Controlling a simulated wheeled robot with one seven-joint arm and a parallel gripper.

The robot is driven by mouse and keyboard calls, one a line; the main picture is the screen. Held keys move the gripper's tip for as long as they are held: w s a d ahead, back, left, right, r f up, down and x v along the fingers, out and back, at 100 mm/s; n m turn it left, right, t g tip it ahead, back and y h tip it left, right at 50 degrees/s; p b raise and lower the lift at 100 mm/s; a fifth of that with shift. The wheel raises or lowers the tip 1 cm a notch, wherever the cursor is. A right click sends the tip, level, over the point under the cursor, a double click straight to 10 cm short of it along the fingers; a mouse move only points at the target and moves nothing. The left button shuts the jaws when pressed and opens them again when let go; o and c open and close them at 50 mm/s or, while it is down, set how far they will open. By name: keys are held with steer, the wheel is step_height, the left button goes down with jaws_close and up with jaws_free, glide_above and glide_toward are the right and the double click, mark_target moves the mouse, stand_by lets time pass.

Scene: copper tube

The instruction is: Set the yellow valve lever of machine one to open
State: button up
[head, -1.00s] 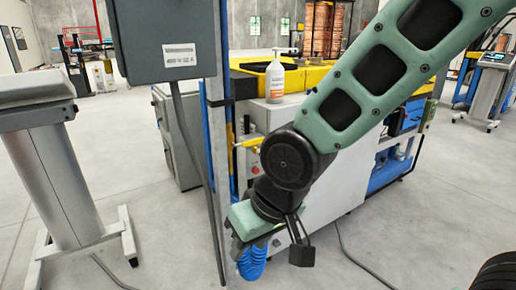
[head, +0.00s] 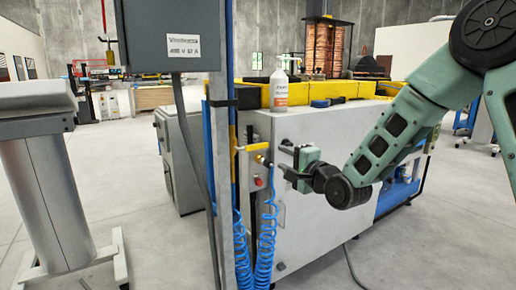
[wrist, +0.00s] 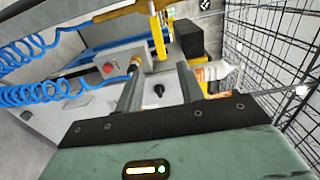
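A yellow bar (head: 249,147) sticks out level at the front corner of the grey machine (head: 330,205). It also shows in the wrist view (wrist: 158,38), beyond my fingertips. I cannot tell for sure whether it is the valve lever or a bracket. A brass fitting (head: 262,159) sits just below it, beside a grey box with a red button (head: 259,182). My gripper (head: 290,163) points left toward this corner, a little right of the fitting. In the wrist view its fingers (wrist: 158,82) are apart, with nothing held between them. A black knob (wrist: 159,90) shows in the gap behind.
Blue coiled hoses (head: 265,245) hang below the fitting. A white bottle (head: 279,88) stands on the machine's top edge. A grey cabinet (head: 170,35) on a post and a grey pedestal (head: 60,190) stand to the left. Floor in front is clear.

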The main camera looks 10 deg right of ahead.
mark_target(260, 147)
steer(key=p+x, duration=0.1)
steer(key=x, duration=1.4)
steer(key=shift+w+a, duration=0.1)
steer(key=shift+w, duration=0.05)
jaws_close()
